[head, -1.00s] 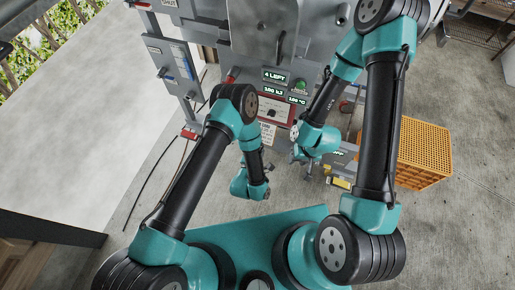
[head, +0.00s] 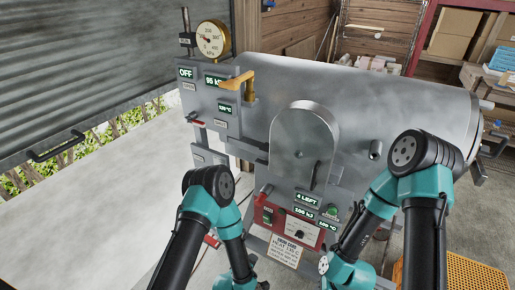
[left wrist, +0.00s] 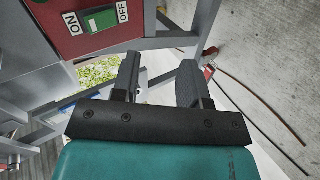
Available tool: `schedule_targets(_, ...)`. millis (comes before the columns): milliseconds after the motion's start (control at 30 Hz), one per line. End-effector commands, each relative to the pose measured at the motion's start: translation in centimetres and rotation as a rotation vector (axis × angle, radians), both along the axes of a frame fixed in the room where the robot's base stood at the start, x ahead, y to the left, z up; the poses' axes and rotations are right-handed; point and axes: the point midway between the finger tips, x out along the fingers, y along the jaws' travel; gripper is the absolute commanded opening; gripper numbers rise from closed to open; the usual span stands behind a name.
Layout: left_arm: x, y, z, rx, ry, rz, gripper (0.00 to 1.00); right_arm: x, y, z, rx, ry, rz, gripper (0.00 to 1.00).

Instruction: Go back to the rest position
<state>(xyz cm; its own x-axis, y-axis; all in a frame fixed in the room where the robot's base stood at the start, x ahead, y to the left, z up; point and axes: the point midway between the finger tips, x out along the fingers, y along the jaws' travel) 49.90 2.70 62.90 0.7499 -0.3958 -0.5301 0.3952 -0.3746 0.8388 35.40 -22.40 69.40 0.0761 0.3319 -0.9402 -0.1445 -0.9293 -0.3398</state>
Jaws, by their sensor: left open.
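My left gripper (left wrist: 158,75) shows in the left wrist view with its two dark fingers apart and nothing between them. In the head view my left arm hangs down at the lower middle, in front of the machine, and its fingers are not clear at the bottom edge. My right arm comes in from the right and bends down to a teal wrist at the bottom edge. The right gripper's fingers cannot be made out there.
A large grey machine (head: 400,95) fills the middle, with a gauge (head: 213,40), a yellow handle (head: 237,82) and a red switch panel (head: 290,226). The panel is close to the left gripper in the wrist view (left wrist: 75,35). A yellow crate (head: 470,272) stands lower right.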

Motion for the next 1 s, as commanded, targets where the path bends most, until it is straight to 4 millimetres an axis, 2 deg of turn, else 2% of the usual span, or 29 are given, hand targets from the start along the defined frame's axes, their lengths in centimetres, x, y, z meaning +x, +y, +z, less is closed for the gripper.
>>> schedule_targets(33,-0.1,1.9,0.4,0.063,0.033,-0.024,0.40,0.0,0.0,0.0,0.000,0.000,0.000,0.43)
schedule_targets(167,-1.5,6.2,1.0,0.227,0.132,-0.136,0.40,0.0,0.0,0.0,0.000,0.000,0.000,0.43)
schedule_targets(267,-3.3,9.5,1.7,0.330,0.210,-0.241,0.40,0.0,0.0,0.0,0.000,0.000,0.000,0.43)
schedule_targets(400,-6.7,13.9,3.1,0.436,0.315,-0.412,0.40,0.0,0.0,0.0,0.000,0.000,0.000,0.43)
schedule_targets(533,-10.4,17.2,4.7,0.490,0.396,-0.580,0.40,0.0,0.0,0.0,0.000,0.000,0.000,0.43)
schedule_targets(633,-12.7,18.8,5.8,0.505,0.433,-0.683,0.40,0.0,0.0,0.0,0.000,0.000,0.000,0.43)
schedule_targets(733,-14.1,19.6,6.4,0.508,0.452,-0.744,0.40,0.0,0.0,0.0,0.000,0.000,0.000,0.43)
schedule_targets(1000,-14.5,19.8,6.5,0.508,0.458,-0.766,0.40,0.0,0.0,0.0,0.000,0.000,0.000,0.43)
